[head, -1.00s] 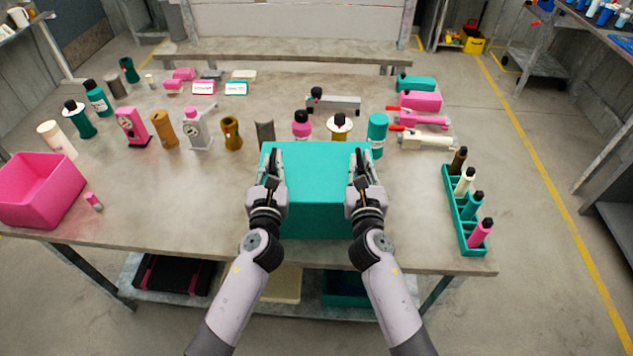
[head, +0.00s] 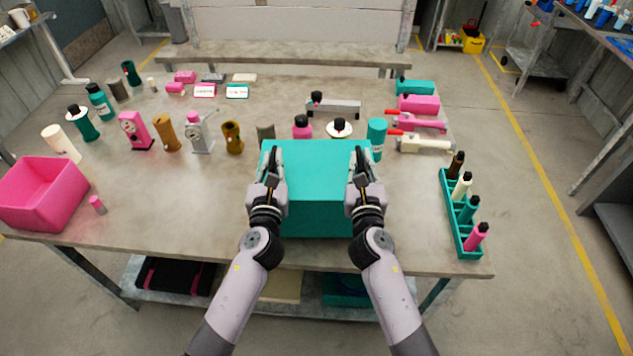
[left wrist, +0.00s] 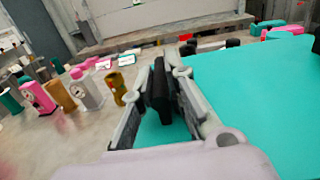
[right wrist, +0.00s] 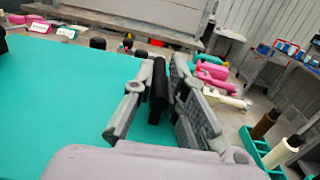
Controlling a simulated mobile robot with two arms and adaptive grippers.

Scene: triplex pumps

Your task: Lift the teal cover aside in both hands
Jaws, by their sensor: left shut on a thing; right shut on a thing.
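The teal cover (head: 318,185), a large box shape, is in the middle of the head view at the table's front side. It looks roughly level, and its flat top also shows in the left wrist view (left wrist: 255,105) and the right wrist view (right wrist: 65,100). My left gripper (head: 274,158) is shut on the cover's left side, with a black grip piece (left wrist: 161,92) between its fingers. My right gripper (head: 359,158) is shut on its right side, around a similar black piece (right wrist: 158,92). Whatever is under the cover is hidden, and I cannot tell its clearance above the table.
Bottles, including a teal one (head: 376,140), stand close behind the cover. A teal rack (head: 449,205) of bottles is to the right, a pink bin (head: 42,200) far left.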

